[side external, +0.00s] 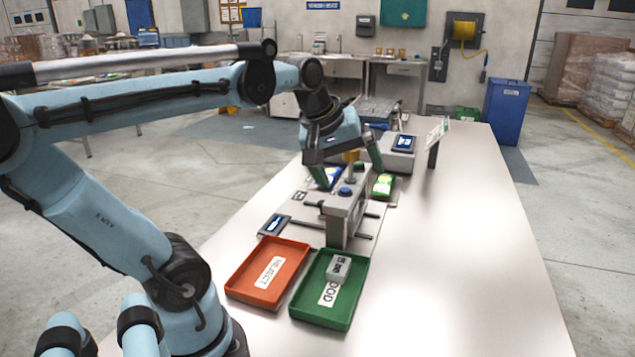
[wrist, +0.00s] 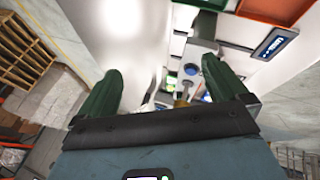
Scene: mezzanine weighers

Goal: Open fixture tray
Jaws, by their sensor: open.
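The fixture (side external: 337,228) is a grey upright block with a blue button on top and dark rods out of its sides. It stands on a pale base plate on the table. In the wrist view its grey top (wrist: 203,48) shows ahead of the fingers. I cannot tell which part is its tray, or whether that is open or shut. My gripper (side external: 347,170) is open, its green fingers apart above the back of the fixture; touching or not is unclear. A yellow piece shows between them. The wrist view shows the open gripper (wrist: 162,75) too.
An orange REJECT tray (side external: 238,285) and a green tray (side external: 345,318) holding a grey block (side external: 339,266) sit in front. A small display (side external: 273,224) lies left. A green-white packet (side external: 382,187) and a weigher (side external: 402,143) stand behind. The table's right side is clear.

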